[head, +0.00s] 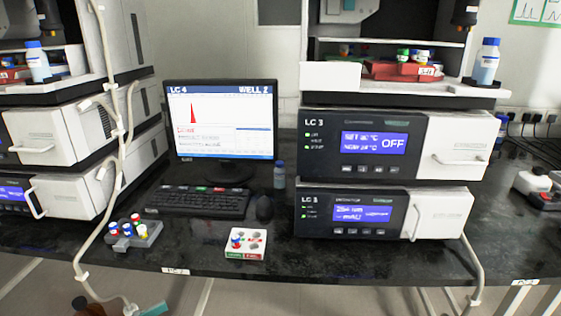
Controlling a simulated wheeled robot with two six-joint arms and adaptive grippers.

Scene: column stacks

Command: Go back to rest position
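Neither of my grippers shows in the head view, and no part of my arms can be made out there. Whether they are open or shut is hidden. The view looks onto a dark lab bench (320,258) with two column stacks and a monitor (221,120) between them.
A grey rack (150,240) of capped vials and a white box (245,250) stand near the bench's front edge. A keyboard (197,201), mouse (264,208) and small bottle (279,178) lie behind. A pale cable (117,160) hangs in front of the left stack (60,135).

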